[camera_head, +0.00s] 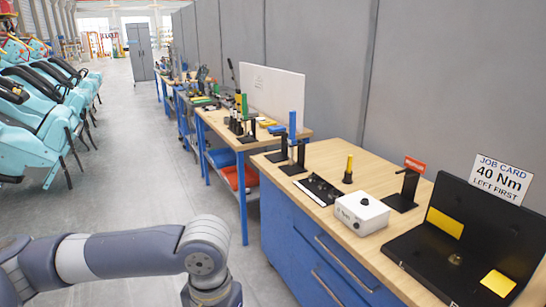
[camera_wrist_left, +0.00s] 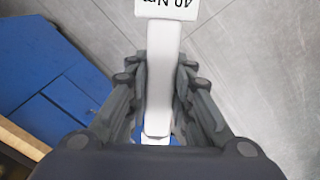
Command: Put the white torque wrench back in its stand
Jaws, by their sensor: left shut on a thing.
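In the left wrist view my left gripper (camera_wrist_left: 160,92) is shut on the white torque wrench (camera_wrist_left: 160,75). The wrench's pale handle runs between the fingers, and a white label (camera_wrist_left: 167,8) reading "40 Nm" shows upside down at its upper end. Grey floor and a blue cabinet lie below it. In the head view my left arm comes in from the left, but its gripper and the wrench are out of frame. On the wooden bench, a black stand (camera_head: 403,192) with a red label shows no wrench in it. Another black stand (camera_head: 294,167) has a blue upright piece (camera_head: 292,126). My right gripper is not in view.
A white box (camera_head: 361,213), a yellow-topped tool (camera_head: 348,170), a black tray (camera_head: 318,189) and an open black case (camera_head: 468,240) with a "40 Nm, left first" job card (camera_head: 502,179) occupy the bench. A grey wall stands behind. The floor at left is clear up to turquoise seats (camera_head: 45,125).

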